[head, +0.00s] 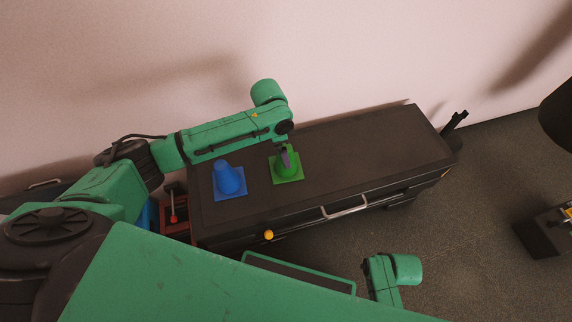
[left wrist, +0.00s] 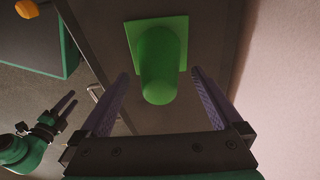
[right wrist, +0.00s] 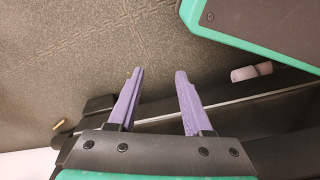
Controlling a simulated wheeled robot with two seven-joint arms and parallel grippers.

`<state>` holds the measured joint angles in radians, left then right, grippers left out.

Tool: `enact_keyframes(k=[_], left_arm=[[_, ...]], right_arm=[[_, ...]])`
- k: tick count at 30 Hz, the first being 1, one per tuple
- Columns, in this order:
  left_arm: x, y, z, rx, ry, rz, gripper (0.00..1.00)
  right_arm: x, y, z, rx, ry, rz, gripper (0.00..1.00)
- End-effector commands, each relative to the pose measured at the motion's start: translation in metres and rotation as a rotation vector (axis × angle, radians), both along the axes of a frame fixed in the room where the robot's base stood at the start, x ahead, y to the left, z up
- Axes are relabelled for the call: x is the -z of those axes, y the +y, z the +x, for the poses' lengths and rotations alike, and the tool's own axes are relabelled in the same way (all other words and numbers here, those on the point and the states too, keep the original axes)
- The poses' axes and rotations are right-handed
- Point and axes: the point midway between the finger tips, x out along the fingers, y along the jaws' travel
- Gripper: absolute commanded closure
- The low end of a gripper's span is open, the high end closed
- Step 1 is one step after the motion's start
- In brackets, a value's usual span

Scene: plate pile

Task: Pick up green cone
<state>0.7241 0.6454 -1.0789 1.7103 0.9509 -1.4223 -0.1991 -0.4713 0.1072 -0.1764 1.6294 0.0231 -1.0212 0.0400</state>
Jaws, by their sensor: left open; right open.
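The green cone (head: 287,170) stands upright on its square base on the dark cabinet top, right of the blue cone (head: 230,179). The green cone also shows in the left wrist view (left wrist: 160,62), just ahead of and between the fingers. My left gripper (head: 286,155) is over the green cone in the head view. In the left wrist view it is open (left wrist: 157,80), one finger on each side of the cone's tip. I cannot tell whether the fingers touch it. My right gripper (right wrist: 157,75) is open and empty, low in front of the cabinet.
The dark cabinet (head: 370,140) has a light handle (head: 345,207) on its front, and its right half of the top is clear. A pink wall runs behind it. A red object (head: 173,208) is at its left. A yellow knob (head: 268,235) is near the front edge.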

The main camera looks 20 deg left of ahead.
Motion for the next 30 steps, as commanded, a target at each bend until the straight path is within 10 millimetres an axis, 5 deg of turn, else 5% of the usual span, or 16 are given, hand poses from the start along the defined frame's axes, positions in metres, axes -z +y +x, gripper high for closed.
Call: enact_keyframes(k=[6, 13, 14, 18, 21, 30], left_arm=[[0.039, -0.005, 0.002, 0.000, 0.001, 0.000, 0.00], [0.041, -0.006, 0.002, 0.000, 0.000, 0.001, 0.00], [0.040, -0.006, 0.002, 0.000, 0.000, 0.001, 0.04], [0.040, -0.006, 0.002, 0.000, 0.001, 0.002, 0.57], [0.040, -0.006, 0.002, 0.000, 0.000, 0.001, 0.87], [0.034, -0.006, 0.002, 0.000, -0.001, 0.000, 0.87]], right_arm=[[-0.029, 0.009, 0.013, -0.009, -0.011, 0.016, 0.50], [-0.036, 0.009, 0.014, -0.010, -0.009, 0.017, 0.50], [-0.036, 0.009, 0.014, -0.010, -0.009, 0.017, 0.50], [-0.036, 0.009, 0.014, -0.010, -0.009, 0.017, 0.50], [-0.036, 0.010, 0.014, -0.010, -0.009, 0.017, 0.50], [-0.037, 0.010, 0.014, -0.009, -0.014, 0.018, 0.50]])
